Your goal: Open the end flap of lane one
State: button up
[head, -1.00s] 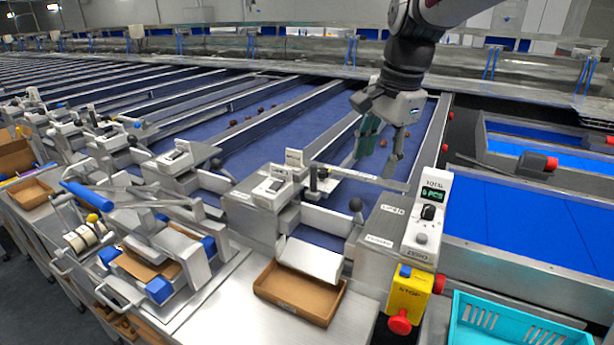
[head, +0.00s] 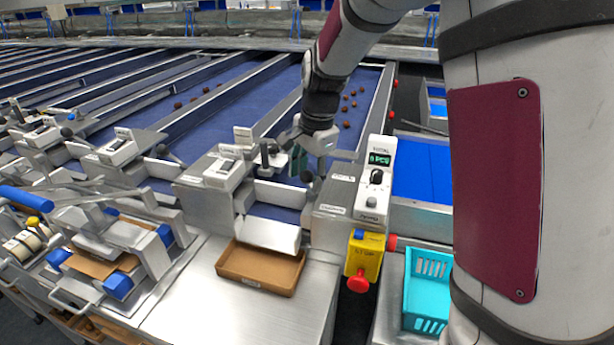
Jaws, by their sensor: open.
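The rightmost lane's end has a pale upright flap panel (head: 280,194) across its blue belt. A dark round knob (head: 307,177) stands at the panel's right end. The panel looks upright across the lane. My gripper (head: 308,168) is open, pointing down just behind and around the knob area. One greenish finger pad shows to the knob's left. Whether a finger touches the knob cannot be told. A white chute (head: 268,234) slopes from this lane end to a cardboard tray (head: 259,270).
A counter box (head: 379,178) and a yellow stop box with a red button (head: 364,256) stand right of the lane end. A teal basket (head: 428,285) is farther right. Several dates (head: 347,106) lie on the belt. My arm covers the right side.

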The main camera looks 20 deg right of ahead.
jog(key=shift+f, duration=0.5)
grip_shut()
jog(key=shift+w, duration=0.1)
